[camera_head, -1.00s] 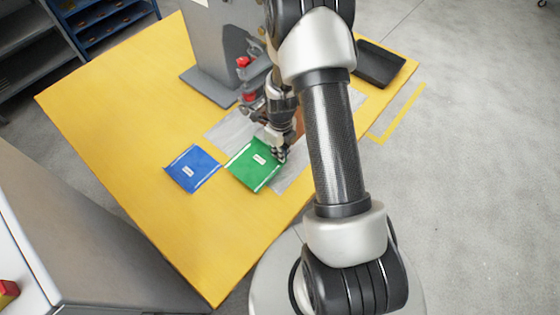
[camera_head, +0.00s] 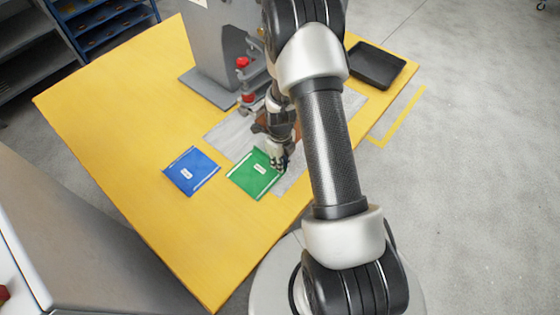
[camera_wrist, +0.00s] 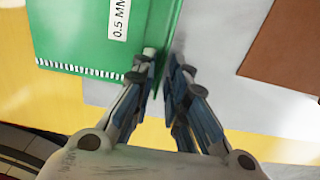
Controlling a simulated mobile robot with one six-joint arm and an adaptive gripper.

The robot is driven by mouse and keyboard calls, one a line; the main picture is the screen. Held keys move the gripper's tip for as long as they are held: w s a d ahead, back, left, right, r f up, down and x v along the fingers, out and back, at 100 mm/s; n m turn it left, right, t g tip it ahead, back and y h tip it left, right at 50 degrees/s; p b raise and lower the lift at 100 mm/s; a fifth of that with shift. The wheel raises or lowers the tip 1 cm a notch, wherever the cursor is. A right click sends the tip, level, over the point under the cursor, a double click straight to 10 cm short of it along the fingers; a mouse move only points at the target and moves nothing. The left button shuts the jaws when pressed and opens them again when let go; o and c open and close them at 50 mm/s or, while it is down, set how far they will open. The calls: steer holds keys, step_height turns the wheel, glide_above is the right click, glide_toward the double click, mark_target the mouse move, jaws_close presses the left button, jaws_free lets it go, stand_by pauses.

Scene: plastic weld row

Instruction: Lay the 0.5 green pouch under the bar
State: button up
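The green pouch (camera_head: 248,180) lies at the front edge of the grey mat, partly over the yellow table. In the wrist view, the pouch (camera_wrist: 75,35) shows a 0.5 label and a toothed white seam. My gripper (camera_head: 280,163) is at its right side. In the wrist view, my gripper's fingers (camera_wrist: 161,68) are nearly together with the pouch's right edge between them. I cannot tell whether the pouch touches the surface. The grey welding machine (camera_head: 214,55) with red knobs stands behind; my arm hides part of it and I cannot make out its bar clearly.
A blue pouch (camera_head: 190,170) lies left of the green one on the yellow table (camera_head: 120,130). A brown piece (camera_wrist: 290,50) lies on the grey mat (camera_wrist: 215,60). A black tray (camera_head: 378,66) is at the back right. The front of the table is clear.

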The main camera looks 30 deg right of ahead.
steer(key=shift+o, duration=0.8)
step_height(320, 180, up, 23)
steer(key=a+n+t+p, duration=0.1)
steer(key=a+n+p, duration=0.25)
steer(key=n, duration=0.25)
steer(key=s+a+r+n+t, duration=0.1)
steer(key=s+a+r+n, duration=0.15)
steer(key=r+n, duration=0.3)
steer(key=s+a+r+n, duration=0.1)
steer(key=s+r+n, duration=0.25)
steer(key=r, duration=0.25)
steer(key=s+a+r+n+t, duration=0.1)
steer(key=s+a+r+n, duration=0.1)
steer(key=s+r+n, duration=0.2)
steer(key=s+a+r+n+t, duration=0.1)
steer(key=s+a+r+n, duration=0.2)
steer(key=s+n, duration=0.6)
steer(key=r+n, duration=0.1)
steer(key=n, duration=0.3)
steer(key=shift+s+a+t, duration=0.2)
steer(key=shift+s+t, duration=0.1)
steer(key=shift+s, duration=0.05)
